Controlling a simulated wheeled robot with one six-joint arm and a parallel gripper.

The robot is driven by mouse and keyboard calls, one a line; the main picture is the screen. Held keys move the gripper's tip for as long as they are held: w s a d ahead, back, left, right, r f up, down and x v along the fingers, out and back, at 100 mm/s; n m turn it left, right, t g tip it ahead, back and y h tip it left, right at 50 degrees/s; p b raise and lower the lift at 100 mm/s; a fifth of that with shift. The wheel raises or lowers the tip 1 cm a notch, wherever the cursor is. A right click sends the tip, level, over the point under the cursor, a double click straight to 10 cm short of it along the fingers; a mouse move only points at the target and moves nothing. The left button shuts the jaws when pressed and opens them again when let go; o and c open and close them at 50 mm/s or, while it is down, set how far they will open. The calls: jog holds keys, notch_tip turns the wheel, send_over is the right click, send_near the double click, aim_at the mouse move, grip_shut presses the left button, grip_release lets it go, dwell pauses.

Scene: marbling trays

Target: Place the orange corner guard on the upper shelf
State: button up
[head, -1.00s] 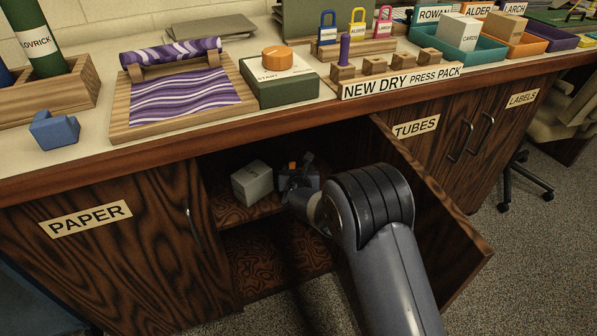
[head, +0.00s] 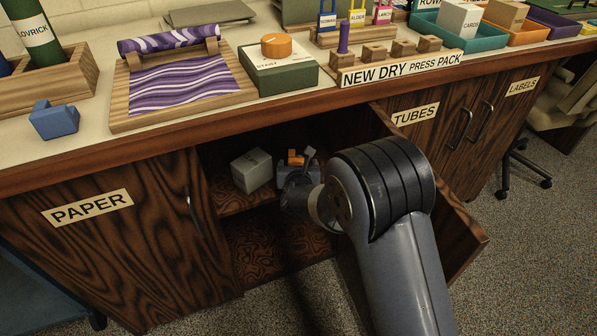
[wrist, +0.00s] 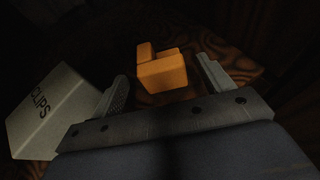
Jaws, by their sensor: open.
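The orange corner guard (head: 296,158) is inside the open cupboard, on the upper shelf (head: 232,203), to the right of a grey box. In the wrist view the guard (wrist: 163,74) sits upright on the dark wood-grained surface, just beyond and between my fingertips. My gripper (head: 303,168) is inside the cupboard opening, in front of the guard. Its two fingers (wrist: 163,84) are spread apart, one on each side of the guard, with visible gaps. In the head view my gripper hides the guard's lower part.
The grey CLIPS box (head: 252,171) stands close on the left; it also shows in the wrist view (wrist: 48,112). The open cupboard door (head: 455,215) stands to the right of my arm. The counter edge (head: 200,155) runs above the opening. The lower compartment (head: 270,255) looks empty.

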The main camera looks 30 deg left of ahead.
jog(key=shift+v, duration=2.75)
jog(key=shift+o, duration=0.2)
